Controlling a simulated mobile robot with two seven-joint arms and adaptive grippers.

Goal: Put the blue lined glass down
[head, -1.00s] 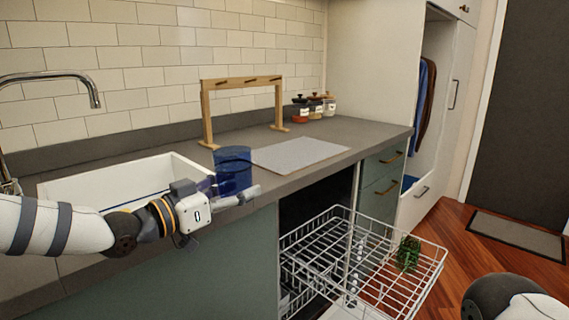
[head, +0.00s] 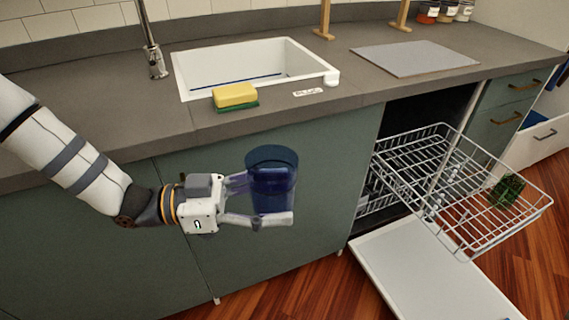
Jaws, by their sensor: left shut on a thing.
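The blue lined glass (head: 272,176) is a dark blue see-through tumbler. It is upright in the head view, left of the middle, in front of the green cabinet front and lower than the counter edge. My left gripper (head: 275,200) is shut on the glass, with its fingers around the glass's sides. The far finger shows partly through the blue wall. The glass is clear of any surface that I can see. My right gripper is out of view.
The grey counter (head: 110,110) holds a white sink (head: 325,68), a yellow sponge (head: 235,95) and a grey mat (head: 415,58). A dishwasher with its door (head: 425,275) down and wire rack (head: 455,185) out stands at right. A green item (head: 507,190) is in the rack.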

